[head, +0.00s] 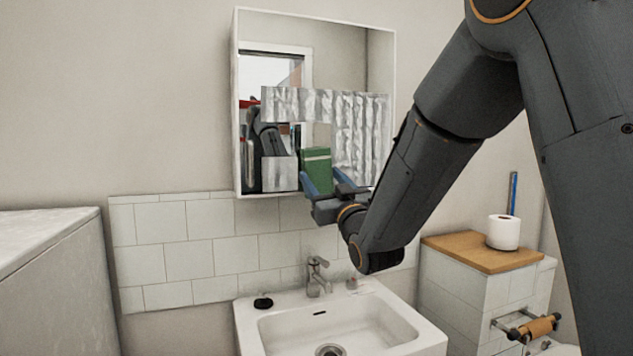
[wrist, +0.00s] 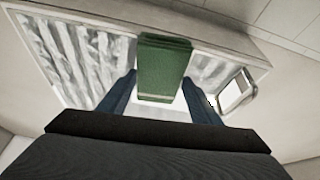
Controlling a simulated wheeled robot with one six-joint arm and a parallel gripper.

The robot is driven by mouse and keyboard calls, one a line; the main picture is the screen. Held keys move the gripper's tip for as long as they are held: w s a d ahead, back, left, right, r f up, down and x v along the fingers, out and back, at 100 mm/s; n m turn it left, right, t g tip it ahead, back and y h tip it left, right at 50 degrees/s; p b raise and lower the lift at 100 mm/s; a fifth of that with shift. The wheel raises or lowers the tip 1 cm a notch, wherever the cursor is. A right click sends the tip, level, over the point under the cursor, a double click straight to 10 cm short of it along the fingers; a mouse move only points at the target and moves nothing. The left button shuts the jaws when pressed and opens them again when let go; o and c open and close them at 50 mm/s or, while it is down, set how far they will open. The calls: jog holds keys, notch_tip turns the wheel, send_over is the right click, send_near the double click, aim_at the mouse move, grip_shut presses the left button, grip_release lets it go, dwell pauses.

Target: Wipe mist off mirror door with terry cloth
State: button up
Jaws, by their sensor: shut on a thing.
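The mirror door (head: 350,60) is on a white-edged wall cabinet above the sink. Whitish, streaky mist (head: 362,135) covers a band across its middle, a broad area at the right and a patch at lower left (head: 279,174). A clear area lies between these parts. My gripper (head: 326,190) is at the door's lower middle, shut on a folded green terry cloth (head: 316,168). In the wrist view the cloth (wrist: 163,68) stands between the two blue fingers, against or very near the glass, with mist (wrist: 80,50) on both sides. Whether it touches cannot be told.
Below are the white sink (head: 420,335) and its tap (head: 318,277). A small dark object (head: 263,302) lies on the sink's left rim. At right, a toilet roll (head: 503,232) stands on a wood-topped tiled ledge (head: 450,248). The wall left of the cabinet is bare.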

jog(key=shift+w+d+b, duration=0.75)
jog(key=shift+w+d, duration=0.45)
jog(key=shift+d, duration=3.05)
jog(key=shift+w+d+b, duration=0.75)
jog(key=shift+w+d, duration=0.45)
jog(key=shift+d, duration=3.05)
jog(key=shift+a+r+p, duration=0.1)
jog(key=shift+r+p, duration=2.25)
jog(key=shift+r, duration=2)
jog(key=shift+s+a+f+b, duration=0.1)
jog(key=shift+s+a+b, duration=0.15)
jog(key=shift+a, duration=0.75)
jog(key=shift+s+a+b, duration=0.25)
jog(key=shift+s+a, duration=0.05)
jog(key=shift+a, duration=0.75)
jog(key=shift+s+a+f+b, duration=0.1)
jog(key=shift+s+a+b, duration=0.15)
jog(key=shift+a, duration=0.75)
jog(key=shift+s+a+r+b, duration=0.1)
jog(key=shift+s+a+b, duration=0.5)
jog(key=shift+a, duration=1.4)
jog(key=shift+s+a+f+b, duration=0.1)
jog(key=shift+s+a+b, duration=0.5)
jog(key=shift+a, duration=1.35)
jog(key=shift+s+a+r+b, duration=0.1)
jog(key=shift+s+a+b, duration=0.5)
jog(key=shift+a, duration=1.4)
